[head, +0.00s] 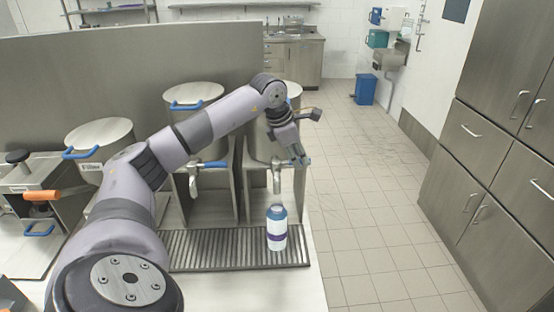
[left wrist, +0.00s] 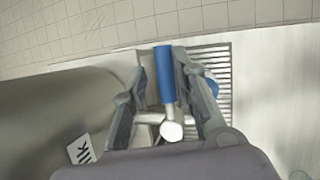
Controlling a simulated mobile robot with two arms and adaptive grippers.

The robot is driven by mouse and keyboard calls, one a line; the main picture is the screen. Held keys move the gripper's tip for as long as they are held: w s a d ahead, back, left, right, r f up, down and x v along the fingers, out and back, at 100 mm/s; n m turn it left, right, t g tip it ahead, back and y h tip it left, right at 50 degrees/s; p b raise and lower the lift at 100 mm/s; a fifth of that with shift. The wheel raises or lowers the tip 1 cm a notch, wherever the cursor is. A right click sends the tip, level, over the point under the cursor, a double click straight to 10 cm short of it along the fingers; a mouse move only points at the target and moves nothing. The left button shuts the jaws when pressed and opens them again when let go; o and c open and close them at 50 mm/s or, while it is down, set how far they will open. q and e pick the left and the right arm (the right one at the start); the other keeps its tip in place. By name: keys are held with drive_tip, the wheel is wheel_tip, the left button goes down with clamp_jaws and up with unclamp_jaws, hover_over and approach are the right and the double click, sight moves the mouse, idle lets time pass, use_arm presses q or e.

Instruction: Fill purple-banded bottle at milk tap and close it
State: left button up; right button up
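The purple-banded bottle (head: 277,239) stands upright on the drip grating, under the spout of the rightmost tap (head: 277,180). Its body is white and its upper part is teal-blue; I cannot tell whether its top is open. My left gripper (head: 301,161) is at that tap, above the bottle. In the left wrist view, the blue tap handle (left wrist: 165,75) lies between the fingers of my left gripper (left wrist: 168,68), which are apart with a gap at the left. A partly hidden label (left wrist: 81,149) shows on the tank (left wrist: 50,110). My right gripper is out of view.
The slotted drip grating (head: 215,258) runs along the counter below the taps. Two more lidded tanks (head: 193,93) (head: 98,133) stand to the left. An orange handle (head: 41,196) sticks out at far left. The tiled floor (head: 365,215) at right is clear.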

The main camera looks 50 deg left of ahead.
use_arm(q)
drive_tip(key=o, duration=0.4)
drive_tip(key=shift+w+a+f, duration=0.1)
drive_tip(key=shift+a, duration=0.1)
drive_tip(key=shift+c, duration=0.2)
drive_tip(key=shift+d, duration=0.15)
drive_tip(key=shift+r, duration=0.2)
drive_tip(key=v, duration=1.1)
drive_tip(key=shift+s+r, duration=0.25)
